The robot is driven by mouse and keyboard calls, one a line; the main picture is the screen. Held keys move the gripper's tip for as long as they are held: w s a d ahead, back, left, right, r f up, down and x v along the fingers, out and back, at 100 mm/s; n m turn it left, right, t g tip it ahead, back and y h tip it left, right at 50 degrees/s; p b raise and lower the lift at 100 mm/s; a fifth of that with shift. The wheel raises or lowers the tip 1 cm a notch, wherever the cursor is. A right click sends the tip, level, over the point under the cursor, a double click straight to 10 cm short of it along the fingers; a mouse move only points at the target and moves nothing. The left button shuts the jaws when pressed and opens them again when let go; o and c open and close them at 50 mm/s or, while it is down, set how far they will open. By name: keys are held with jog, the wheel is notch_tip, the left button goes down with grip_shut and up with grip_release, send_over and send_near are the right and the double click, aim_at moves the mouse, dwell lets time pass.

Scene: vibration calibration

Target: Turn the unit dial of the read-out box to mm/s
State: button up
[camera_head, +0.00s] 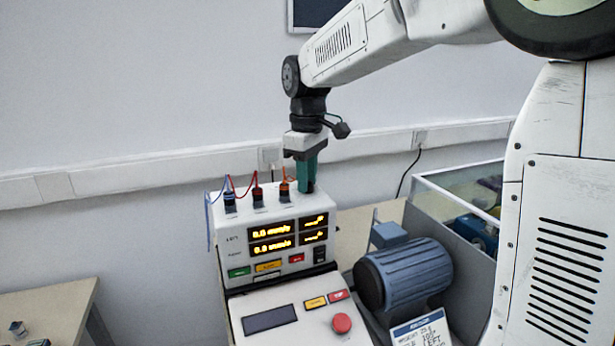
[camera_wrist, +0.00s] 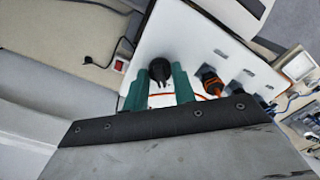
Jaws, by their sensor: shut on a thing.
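The read-out box (camera_head: 234,254) is a white cabinet with amber displays, standing at the centre of the head view. Its white top also shows in the wrist view (camera_wrist: 190,32). My gripper (camera_head: 307,187) points down at the right end of the box's top. In the wrist view its two teal fingers (camera_wrist: 160,72) are shut on a black dial (camera_wrist: 160,69), one on each side. The fingers hide the dial in the head view. The dial's markings and pointer setting cannot be made out. The amber displays (camera_head: 270,232) show small figures, too blurred to read surely.
Plugs with blue, red and orange cables stand on the box's top; the orange plug (camera_wrist: 211,83) is close beside my fingers. A blue-grey motor (camera_head: 404,272) and a glass-sided tank (camera_head: 455,200) stand to the right. A console with a red button (camera_head: 341,323) is in front.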

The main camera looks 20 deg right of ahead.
jog(key=o, duration=1)
jog(key=shift+r, duration=0.1)
notch_tip(320, 180, up, 8)
jog(key=shift+f, duration=0.15)
jog(key=s+f+m, duration=0.2)
jog(key=f, duration=0.1)
jog(key=shift+s+d+f, duration=0.1)
jog(key=shift+s+f, duration=0.05)
jog(key=shift+f, duration=0.05)
jog(key=shift+s+d+f+m+t, duration=0.2)
jog(key=shift+s+d+f+m, duration=0.75)
jog(key=shift+s, duration=3.9)
jog(key=shift+s+d+f+m+t, duration=0.15)
jog(key=shift+s+f+m, duration=1.45)
jog(key=shift+s, duration=3.2)
jog(key=shift+s+d+f+m+t, duration=0.4)
jog(key=shift+s+f, duration=1.55)
jog(key=shift+s, duration=2.9)
